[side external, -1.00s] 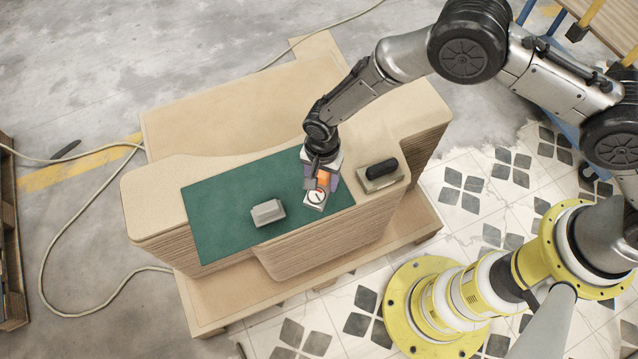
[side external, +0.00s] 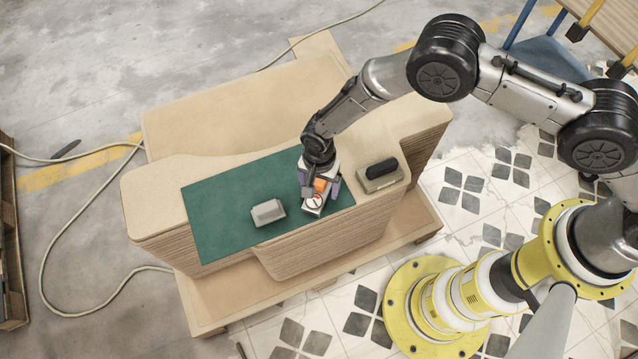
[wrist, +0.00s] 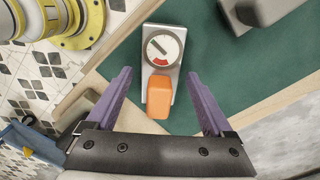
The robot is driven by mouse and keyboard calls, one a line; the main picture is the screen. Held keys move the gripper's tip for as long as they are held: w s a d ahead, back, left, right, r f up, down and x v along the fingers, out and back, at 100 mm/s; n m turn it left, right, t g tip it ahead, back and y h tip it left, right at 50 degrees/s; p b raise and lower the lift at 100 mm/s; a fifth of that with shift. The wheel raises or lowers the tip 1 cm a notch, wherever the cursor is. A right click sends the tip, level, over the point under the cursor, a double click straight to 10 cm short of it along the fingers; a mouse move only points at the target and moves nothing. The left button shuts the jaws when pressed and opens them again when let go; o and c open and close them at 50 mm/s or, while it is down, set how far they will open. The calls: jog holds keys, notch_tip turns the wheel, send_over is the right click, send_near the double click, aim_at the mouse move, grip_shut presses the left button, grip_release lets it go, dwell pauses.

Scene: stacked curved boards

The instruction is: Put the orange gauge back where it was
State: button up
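The orange gauge is a grey block with a round white dial, a red mark and an orange grip. In the wrist view the gauge (wrist: 161,60) lies on the green mat (wrist: 206,28), with its orange grip toward my gripper. In the side view the gauge (side external: 313,202) is near the right end of the mat (side external: 215,217). My gripper (wrist: 157,72) has its purple fingers spread, one on each side of the orange grip, with gaps on both sides. In the side view my gripper (side external: 319,187) partly hides the gauge.
A grey block (side external: 268,212) lies on the mat to the left of the gauge. A beige block with a black handle (side external: 381,173) stands on the stacked boards right of the mat. The left part of the mat is clear.

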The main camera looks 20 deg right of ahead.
notch_tip(320, 180, up, 12)
jog(key=shift+r, duration=0.2)
dwell(0.6)
notch_tip(320, 180, up, 7)
send_over(319, 183)
jog(key=w+d, duration=0.2)
jog(key=d, duration=0.2)
jog(key=s+d+r+n+t+y, duration=0.1)
jog(key=s+d+r+n, duration=0.1)
jog(key=d+r, duration=0.65)
jog(key=s+d+r+n+t, duration=0.2)
jog(key=s+d+r, duration=0.1)
jog(key=d+r, duration=0.55)
jog(key=s+d+r+n+t, duration=0.1)
jog(key=s+d+r+n, duration=0.1)
jog(key=s+d, duration=0.4)
jog(key=s+d+r+n+t+h, duration=0.1)
jog(key=s+d+r+n, duration=0.2)
jog(key=s, duration=1)
notch_tip(319, 183, up, 2)
jog(key=d, duration=0.2)
jog(key=shift+s+d+t, duration=0.2)
jog(key=shift+d+t, duration=0.1)
jog(key=shift+d, duration=0.1)
